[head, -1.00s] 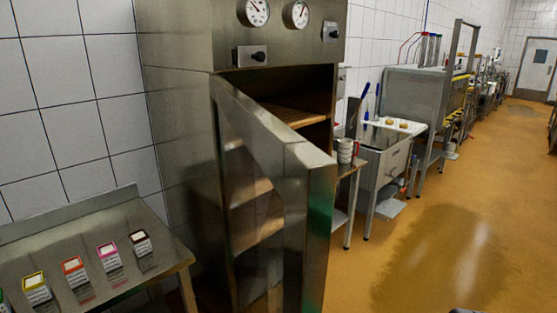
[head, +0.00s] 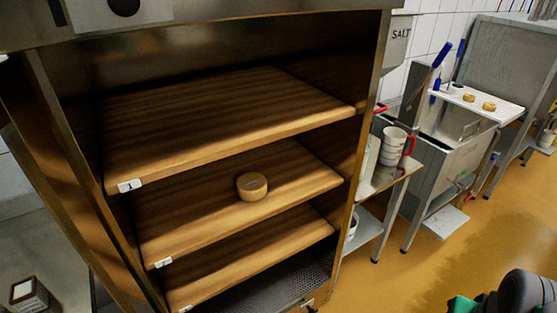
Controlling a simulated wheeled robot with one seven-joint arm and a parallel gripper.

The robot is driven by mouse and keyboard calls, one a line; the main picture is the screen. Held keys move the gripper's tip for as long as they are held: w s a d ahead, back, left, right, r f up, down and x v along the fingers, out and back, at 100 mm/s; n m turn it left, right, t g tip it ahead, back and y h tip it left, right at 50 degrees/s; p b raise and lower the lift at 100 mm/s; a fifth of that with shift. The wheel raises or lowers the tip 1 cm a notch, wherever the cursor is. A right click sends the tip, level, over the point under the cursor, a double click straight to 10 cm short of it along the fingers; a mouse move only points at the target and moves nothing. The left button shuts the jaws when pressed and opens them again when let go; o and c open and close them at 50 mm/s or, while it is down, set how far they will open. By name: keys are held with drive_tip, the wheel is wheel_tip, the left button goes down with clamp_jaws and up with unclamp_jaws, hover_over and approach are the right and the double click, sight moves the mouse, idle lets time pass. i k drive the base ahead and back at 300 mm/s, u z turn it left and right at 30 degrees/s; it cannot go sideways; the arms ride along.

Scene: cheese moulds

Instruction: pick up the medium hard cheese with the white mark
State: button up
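A small round tan cheese (head: 252,186) sits on the middle wooden shelf (head: 190,222) of an open steel cabinet in the head view. I cannot make out a white mark on it. Two more small round cheeses, the left one (head: 468,98) and the right one (head: 489,106), lie on a white perforated board (head: 508,111) at the upper right. They are too small to show any mark. A dark rounded part with green at the lower right edge appears to be my arm. My gripper's fingers do not show.
The top shelf (head: 230,115) and lower shelf (head: 250,255) look empty. The cabinet's door (head: 70,190) stands open at left. Stacked white cups (head: 392,145) with red handles stand on a side table right of the cabinet. Orange floor (head: 420,270) is clear at right.

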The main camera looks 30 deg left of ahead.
sight(252, 187)
drive_tip(key=i, duration=0.35)
drive_tip(key=u, duration=3.6)
drive_tip(key=i, duration=0.5)
